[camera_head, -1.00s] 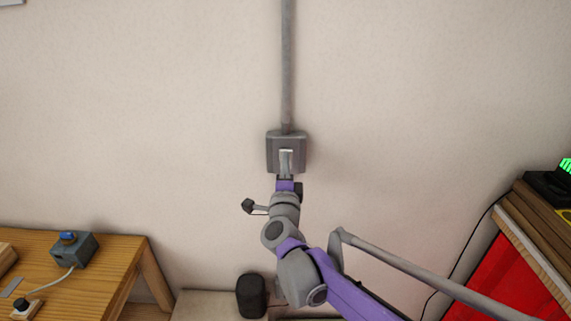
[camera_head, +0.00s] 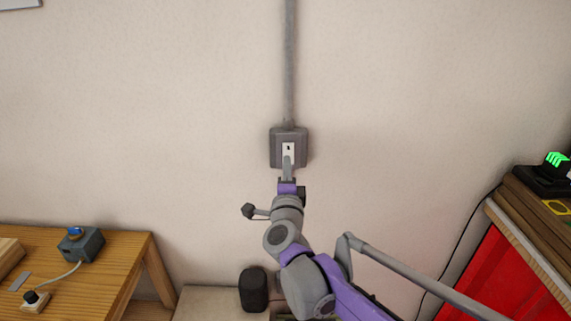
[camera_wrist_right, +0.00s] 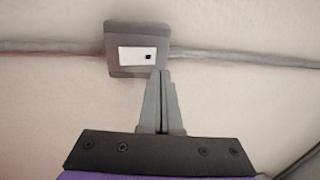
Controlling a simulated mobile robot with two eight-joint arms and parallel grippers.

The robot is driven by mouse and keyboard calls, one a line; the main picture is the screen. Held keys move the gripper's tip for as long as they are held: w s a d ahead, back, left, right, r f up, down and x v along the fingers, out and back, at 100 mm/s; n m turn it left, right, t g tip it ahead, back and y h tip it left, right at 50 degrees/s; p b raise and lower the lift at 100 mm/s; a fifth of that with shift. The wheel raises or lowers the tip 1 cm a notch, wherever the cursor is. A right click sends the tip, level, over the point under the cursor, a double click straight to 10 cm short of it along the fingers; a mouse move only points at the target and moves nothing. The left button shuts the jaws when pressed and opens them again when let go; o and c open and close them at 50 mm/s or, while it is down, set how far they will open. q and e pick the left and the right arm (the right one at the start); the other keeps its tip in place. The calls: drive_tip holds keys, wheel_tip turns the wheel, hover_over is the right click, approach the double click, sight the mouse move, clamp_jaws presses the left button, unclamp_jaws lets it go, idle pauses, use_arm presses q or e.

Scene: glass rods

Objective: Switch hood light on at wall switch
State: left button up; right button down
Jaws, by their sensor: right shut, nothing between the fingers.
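The wall switch is a grey box (camera_head: 274,146) with a white plate (camera_head: 289,148) and a small dark toggle, mounted on the wall under a vertical conduit. My right gripper (camera_head: 288,160) is shut and empty, with its tips at the lower part of the plate in the head view. In the right wrist view the box (camera_wrist_right: 113,63) and white plate (camera_wrist_right: 133,57) show just beyond the shut fingertips (camera_wrist_right: 161,73). The dark toggle lies beside the tips; I cannot tell whether they touch the box. My left gripper is not in view.
A grey conduit (camera_head: 289,60) runs up the wall from the box. A wooden table (camera_head: 125,262) with a small blue-button box (camera_head: 88,246) stands at left. A red cabinet (camera_head: 490,270) stands at right. The wall around the switch is clear.

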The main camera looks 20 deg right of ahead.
drive_tip(key=v, duration=0.6)
drive_tip(key=shift+s+r+b, duration=0.35)
drive_tip(key=shift+s+r, duration=0.1)
drive_tip(key=shift+r, duration=0.25)
drive_tip(key=shift+d, duration=0.2)
drive_tip(key=s+a+f+n+g+y, duration=0.5)
drive_tip(key=s+f+n+y, duration=0.4)
drive_tip(key=f+n, duration=0.5)
drive_tip(key=s+d+f+n+g+h, duration=0.1)
drive_tip(key=s+d+f+n+g, duration=0.2)
drive_tip(key=s+f, duration=0.4)
drive_tip(key=s+d+f+n+g+h, duration=0.2)
drive_tip(key=s+d+f+n+g, duration=0.2)
drive_tip(key=s+f, duration=0.4)
drive_tip(key=shift+s+g+h, duration=0.3)
drive_tip(key=shift+g, duration=0.2)
